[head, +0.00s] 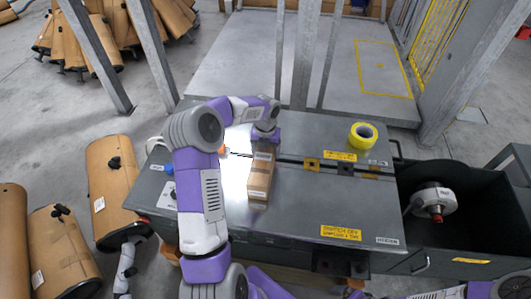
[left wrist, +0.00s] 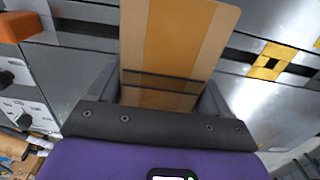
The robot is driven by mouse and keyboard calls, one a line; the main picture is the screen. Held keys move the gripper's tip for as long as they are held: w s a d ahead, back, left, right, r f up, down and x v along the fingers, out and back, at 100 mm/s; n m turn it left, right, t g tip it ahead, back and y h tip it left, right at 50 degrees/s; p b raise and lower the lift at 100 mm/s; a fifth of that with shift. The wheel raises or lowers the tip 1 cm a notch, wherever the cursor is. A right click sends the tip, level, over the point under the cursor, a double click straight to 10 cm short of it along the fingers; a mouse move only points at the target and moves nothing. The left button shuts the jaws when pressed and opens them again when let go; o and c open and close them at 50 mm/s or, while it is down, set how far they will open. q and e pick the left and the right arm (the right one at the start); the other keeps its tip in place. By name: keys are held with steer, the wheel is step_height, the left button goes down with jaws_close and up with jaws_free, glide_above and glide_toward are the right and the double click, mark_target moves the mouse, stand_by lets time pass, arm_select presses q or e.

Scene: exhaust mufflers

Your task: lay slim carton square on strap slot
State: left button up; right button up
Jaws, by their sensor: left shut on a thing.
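The slim carton (head: 260,180) is a long brown box with printed marks, over the grey strapping table (head: 300,215). My left gripper (head: 264,143) is shut on its far end. I cannot tell whether the carton touches the table. My right gripper is out of view.
A yellow tape roll (head: 363,135) stands on the table's right rear part. A dark open bin (head: 470,240) with a white machine part (head: 434,199) adjoins the right side. Brown wrapped mufflers (head: 115,185) stand at left. Metal posts (head: 303,55) rise behind the table.

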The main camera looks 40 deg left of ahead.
arm_select(q)
steer(key=shift+f, duration=0.1)
steer(key=o, duration=1.2)
step_height(320, 180, up, 12)
steer(key=p, duration=0.4)
steer(key=shift+d, duration=0.1)
steer(key=shift+r, duration=0.25)
